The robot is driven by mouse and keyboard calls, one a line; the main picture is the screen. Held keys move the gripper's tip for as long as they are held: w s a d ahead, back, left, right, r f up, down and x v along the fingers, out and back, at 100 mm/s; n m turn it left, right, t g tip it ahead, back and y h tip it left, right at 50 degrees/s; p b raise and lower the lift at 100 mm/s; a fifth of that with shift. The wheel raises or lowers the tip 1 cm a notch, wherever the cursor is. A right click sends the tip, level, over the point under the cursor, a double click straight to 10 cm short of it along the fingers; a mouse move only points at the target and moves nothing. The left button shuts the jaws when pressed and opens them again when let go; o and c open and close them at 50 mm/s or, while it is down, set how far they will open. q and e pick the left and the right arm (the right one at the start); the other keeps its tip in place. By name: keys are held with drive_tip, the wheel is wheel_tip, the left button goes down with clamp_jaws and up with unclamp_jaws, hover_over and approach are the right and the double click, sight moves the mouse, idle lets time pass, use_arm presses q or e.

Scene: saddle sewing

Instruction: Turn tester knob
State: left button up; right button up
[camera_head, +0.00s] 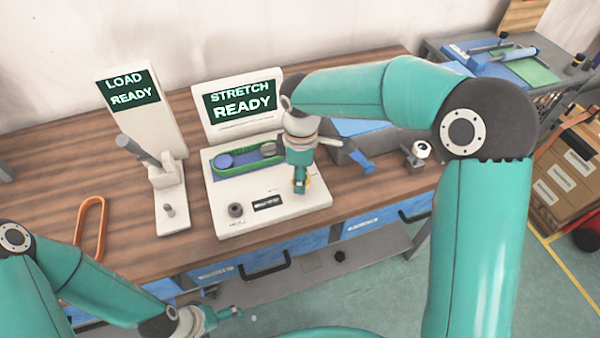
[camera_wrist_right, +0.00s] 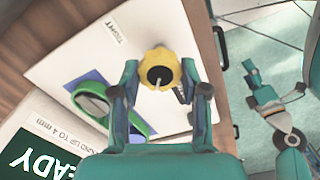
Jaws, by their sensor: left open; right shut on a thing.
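The stretch tester (camera_head: 290,214) is a white sloped panel on the bench with a screen (camera_head: 240,108) reading "STRETCH READY". My right gripper (camera_head: 301,188) reaches down over its right part and mostly hides the yellow knob there. In the right wrist view its fingers (camera_wrist_right: 160,80) are shut on the yellow knob (camera_wrist_right: 153,60), which has a dark centre and a pale pointer. A label reading "TIGHT" lies beside it. A green belt (camera_head: 262,158) loops around the pulleys. A dark knob (camera_head: 236,210) is at the panel's lower left. My left gripper (camera_head: 232,313) is open and empty, below the bench front.
A white load stand (camera_head: 172,205) with a grey lever and a "LOAD READY" screen (camera_head: 130,88) stands left of the tester. An orange loop (camera_head: 91,222) lies at the bench's left. Grey and blue equipment (camera_head: 352,152) stands right of the tester. Drawers with dark handles line the bench front.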

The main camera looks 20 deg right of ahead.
drive_tip(key=shift+w+n, duration=0.1)
drive_tip(key=shift+n, duration=0.4)
drive_tip(key=shift+r, duration=0.1)
drive_tip(key=o, duration=1.1)
drive_tip(key=shift+o, duration=0.2)
wheel_tip(320, 180, up, 12)
